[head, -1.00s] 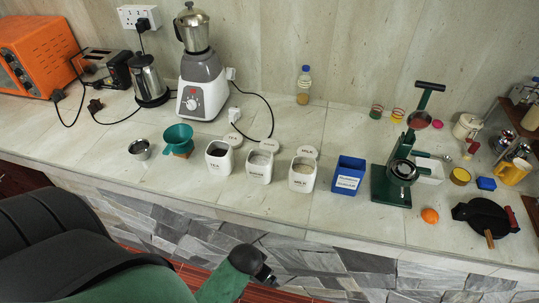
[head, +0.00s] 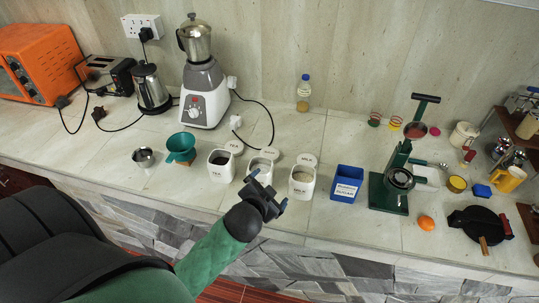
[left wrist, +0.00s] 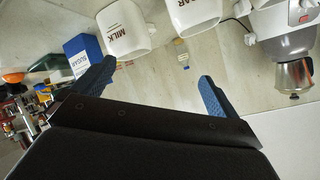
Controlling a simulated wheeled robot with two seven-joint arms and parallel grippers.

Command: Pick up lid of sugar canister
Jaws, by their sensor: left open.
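The sugar canister (head: 258,166) is a white open-topped square canister, the middle of three on the counter. My gripper partly hides it in the head view; it also shows at the top of the left wrist view (left wrist: 194,14). Its lid (head: 270,154) appears to be the white disc lying just behind it; no lid can be made out in the left wrist view. My left gripper (head: 270,190) is open and empty, in front of the sugar and milk canisters in the picture. Its blue fingers are spread apart in the left wrist view (left wrist: 154,86). My right gripper is not in view.
The tea canister (head: 221,168) and milk canister (head: 302,184) flank the sugar one, with white lids (head: 234,147) (head: 307,159) behind them. A blue sugar box (head: 346,182) stands to the right. A blender (head: 204,95) and its cord lie behind; clear counter surrounds the bottle (head: 303,92).

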